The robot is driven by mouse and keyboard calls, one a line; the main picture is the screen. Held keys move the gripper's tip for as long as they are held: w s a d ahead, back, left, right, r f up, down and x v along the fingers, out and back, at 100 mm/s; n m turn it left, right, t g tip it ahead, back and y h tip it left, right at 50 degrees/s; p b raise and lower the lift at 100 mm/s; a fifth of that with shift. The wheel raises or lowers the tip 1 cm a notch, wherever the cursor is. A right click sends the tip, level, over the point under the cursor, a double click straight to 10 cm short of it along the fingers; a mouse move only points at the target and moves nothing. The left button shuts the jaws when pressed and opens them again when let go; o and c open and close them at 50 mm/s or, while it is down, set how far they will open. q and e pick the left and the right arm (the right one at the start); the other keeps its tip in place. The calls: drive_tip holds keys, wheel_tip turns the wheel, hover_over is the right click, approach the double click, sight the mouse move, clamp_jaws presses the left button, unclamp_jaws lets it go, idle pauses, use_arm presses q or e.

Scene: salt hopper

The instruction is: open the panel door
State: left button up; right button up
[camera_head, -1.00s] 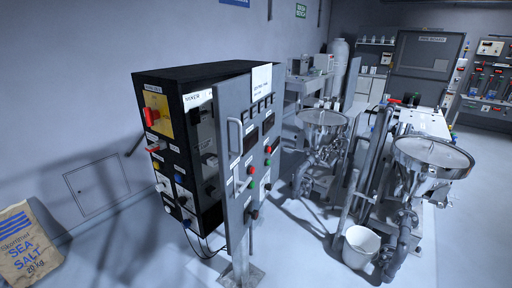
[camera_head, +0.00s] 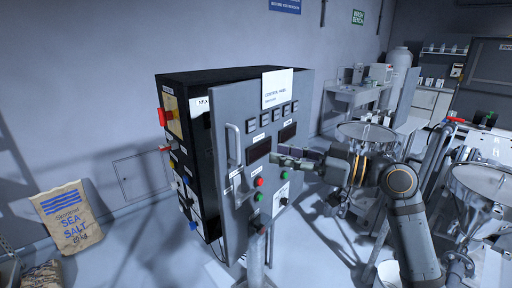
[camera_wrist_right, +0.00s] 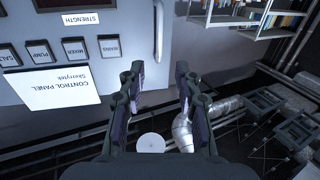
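The grey panel door (camera_head: 262,205) carries a paper sign, dark displays and several buttons. Its left edge stands apart from the black cabinet (camera_head: 200,80), and a gap shows between them. The pale upright handle (camera_head: 233,145) is near the door's left edge; it also shows in the right wrist view (camera_wrist_right: 159,30), beyond the fingertips. My right gripper (camera_head: 280,156) is in front of the door, to the right of the handle. In the wrist view the right gripper's fingers (camera_wrist_right: 160,72) are spread with nothing between them. My left gripper is not in view.
Metal hoppers (camera_head: 367,132) stand on the right, partly behind my right arm. A sea salt bag (camera_head: 68,218) leans at the left wall. A yellow and red switch (camera_head: 170,115) juts from the cabinet's left side.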

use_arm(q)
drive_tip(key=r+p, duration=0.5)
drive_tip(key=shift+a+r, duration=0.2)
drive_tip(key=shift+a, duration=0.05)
use_arm(e)
drive_tip(key=x, duration=1.1)
drive_tip(key=shift+w+f, duration=0.1)
clamp_jaws()
